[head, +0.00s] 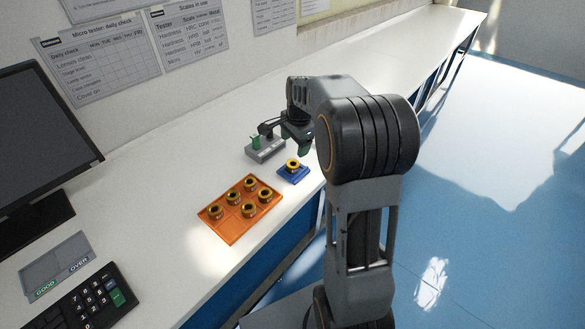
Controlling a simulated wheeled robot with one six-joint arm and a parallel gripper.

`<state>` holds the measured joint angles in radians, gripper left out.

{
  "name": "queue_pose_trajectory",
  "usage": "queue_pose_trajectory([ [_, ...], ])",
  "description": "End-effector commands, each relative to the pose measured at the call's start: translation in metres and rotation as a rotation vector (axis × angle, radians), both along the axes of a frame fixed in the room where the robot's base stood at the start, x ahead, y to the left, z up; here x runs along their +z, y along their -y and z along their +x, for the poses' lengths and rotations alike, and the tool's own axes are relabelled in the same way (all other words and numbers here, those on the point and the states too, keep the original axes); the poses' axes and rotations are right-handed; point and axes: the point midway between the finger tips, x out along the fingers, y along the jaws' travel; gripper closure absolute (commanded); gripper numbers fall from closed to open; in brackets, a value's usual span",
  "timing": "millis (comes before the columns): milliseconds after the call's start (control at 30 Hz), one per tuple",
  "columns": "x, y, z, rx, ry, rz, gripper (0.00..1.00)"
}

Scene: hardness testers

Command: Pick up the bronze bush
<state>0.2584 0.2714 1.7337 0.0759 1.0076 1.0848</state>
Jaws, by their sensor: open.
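A bronze bush (292,163) sits on a small blue block (284,177) near the front edge of the bench. Several more bronze bushes, one of them at the tray's front left (215,212), stand in an orange tray (233,238) to the left of the blue block. My gripper (303,148) is open, above and just behind the bush on the blue block. My arm partly hides the gripper, and no bush shows between its fingers.
A grey device with a green part (265,152) stands behind the blue block.

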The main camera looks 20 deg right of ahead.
Motion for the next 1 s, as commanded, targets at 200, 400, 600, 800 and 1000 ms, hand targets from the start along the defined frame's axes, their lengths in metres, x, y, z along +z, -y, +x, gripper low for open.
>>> queue_pose_trajectory([
  [200, -0.034, -0.001, 0.004, 0.001, -0.001, 0.0, 0.24],
  [400, -0.045, -0.001, 0.006, 0.002, 0.001, -0.001, 0.24],
  [600, -0.065, -0.002, 0.007, 0.003, -0.003, 0.0, 0.24],
  [800, -0.09, -0.002, 0.01, 0.004, -0.002, -0.001, 0.24],
  [1000, -0.097, -0.002, 0.011, 0.004, 0.001, -0.001, 0.24],
])
